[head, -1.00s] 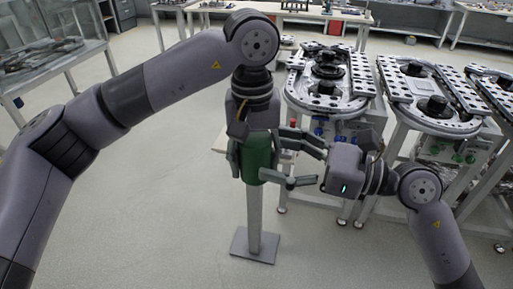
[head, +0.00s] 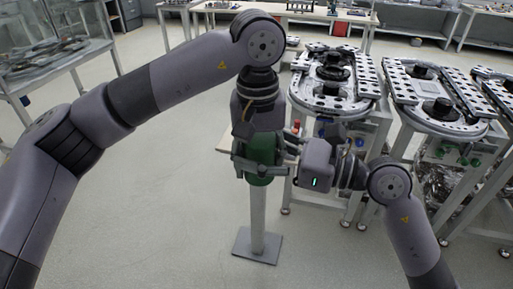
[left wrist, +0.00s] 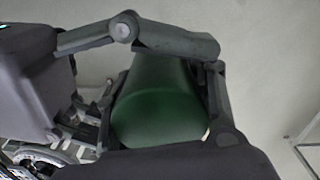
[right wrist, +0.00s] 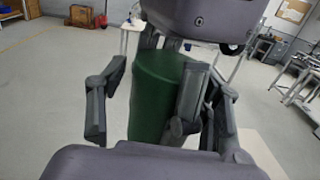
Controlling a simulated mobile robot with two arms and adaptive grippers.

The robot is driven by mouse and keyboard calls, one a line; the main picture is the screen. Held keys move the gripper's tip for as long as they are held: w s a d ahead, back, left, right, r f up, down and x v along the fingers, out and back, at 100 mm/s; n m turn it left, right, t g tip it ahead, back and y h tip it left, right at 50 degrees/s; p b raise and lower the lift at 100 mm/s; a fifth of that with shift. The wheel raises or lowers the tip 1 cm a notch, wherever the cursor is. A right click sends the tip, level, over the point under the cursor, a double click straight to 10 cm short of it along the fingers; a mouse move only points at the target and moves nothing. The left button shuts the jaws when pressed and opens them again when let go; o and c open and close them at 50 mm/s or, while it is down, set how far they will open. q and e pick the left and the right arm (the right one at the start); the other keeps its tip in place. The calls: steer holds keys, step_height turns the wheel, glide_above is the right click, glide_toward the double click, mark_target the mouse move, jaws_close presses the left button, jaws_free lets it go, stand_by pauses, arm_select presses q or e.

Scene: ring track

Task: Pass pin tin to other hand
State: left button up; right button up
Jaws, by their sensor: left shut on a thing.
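The pin tin is a dark green cylinder (head: 262,158), hanging upright near the middle of the head view. My left gripper (head: 256,142) comes down from above and is shut on the tin. The tin fills the middle of the left wrist view (left wrist: 160,105). My right gripper (head: 266,163) reaches in from the right with its fingers on either side of the tin. In the right wrist view, the tin (right wrist: 153,85) stands between these open fingers, with a gap on the left side. Contact on the other side is unclear.
A ring track table (head: 335,85) stands behind on the right, with another track (head: 440,100) beside it. A grey post on a square floor plate (head: 257,245) is below the tin. Open floor lies to the left and in front.

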arm_select(q)
steer(key=shift+w, duration=0.1)
arm_select(e)
steer(key=shift+s+a, duration=0.15)
steer(key=shift+s, duration=0.1)
steer(key=c, duration=0.9)
